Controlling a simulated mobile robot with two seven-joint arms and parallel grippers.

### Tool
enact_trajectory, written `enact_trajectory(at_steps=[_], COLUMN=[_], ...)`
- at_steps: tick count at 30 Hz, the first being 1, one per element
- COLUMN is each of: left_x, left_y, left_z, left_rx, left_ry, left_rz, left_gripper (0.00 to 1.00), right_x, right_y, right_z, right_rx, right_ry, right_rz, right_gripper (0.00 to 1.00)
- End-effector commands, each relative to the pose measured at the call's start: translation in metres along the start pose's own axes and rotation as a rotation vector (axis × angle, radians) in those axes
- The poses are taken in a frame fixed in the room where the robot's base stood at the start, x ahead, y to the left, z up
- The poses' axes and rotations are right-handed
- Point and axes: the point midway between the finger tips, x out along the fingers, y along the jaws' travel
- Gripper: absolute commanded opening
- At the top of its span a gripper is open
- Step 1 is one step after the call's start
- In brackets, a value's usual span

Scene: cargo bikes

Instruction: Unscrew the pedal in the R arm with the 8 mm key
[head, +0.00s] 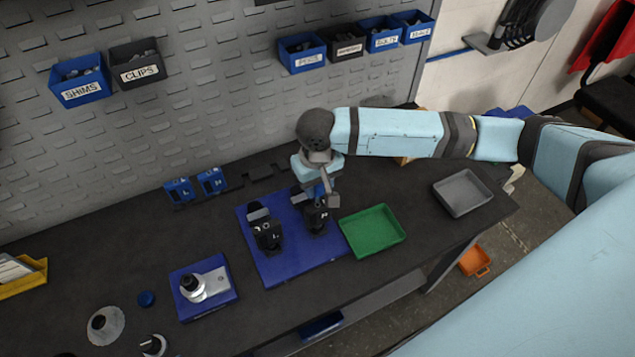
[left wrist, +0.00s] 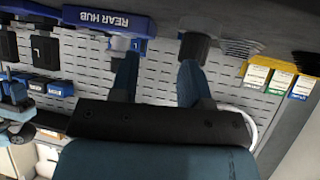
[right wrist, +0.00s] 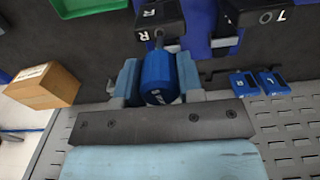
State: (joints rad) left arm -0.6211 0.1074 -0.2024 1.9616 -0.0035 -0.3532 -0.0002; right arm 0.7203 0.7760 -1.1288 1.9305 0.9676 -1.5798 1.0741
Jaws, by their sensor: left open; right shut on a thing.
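The R block (right wrist: 160,18), black and marked R, stands beside the L block (right wrist: 255,12) on the blue mat (right wrist: 200,30). In the head view the R block (head: 315,214) is on the mat's right part and the L block (head: 266,234) left of it. My right gripper (right wrist: 158,85) is shut on a blue cylindrical handle (right wrist: 158,72), seemingly the key, whose thin shaft points at the R block. The pedal cannot be made out clearly. In the head view my right gripper (head: 318,180) hangs over the R block. My left gripper (left wrist: 157,70) is open and empty near the REAR HUB stand (left wrist: 108,18).
A green tray (head: 372,231) lies right of the mat, a grey tray (head: 462,193) beyond it. Two small blue holders (head: 195,186) stand behind. A blue hub stand (head: 203,290) is left front. Labelled bins (head: 80,82) hang on the slotted wall. A cardboard box (right wrist: 42,87) shows too.

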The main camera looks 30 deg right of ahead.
Motion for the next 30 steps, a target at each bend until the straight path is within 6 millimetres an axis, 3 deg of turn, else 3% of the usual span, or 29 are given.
enact_trajectory(at_steps=[30], left_x=[-0.0007], left_y=[-0.0002], left_z=[0.0007], left_rx=[0.000], left_ry=[-0.001], left_rz=[-0.001], left_gripper=[0.43], right_x=[0.0090], right_y=[0.0001], right_z=[-0.0004], right_rx=[0.000], right_ry=[0.001], right_rz=[0.000], right_gripper=[0.00])
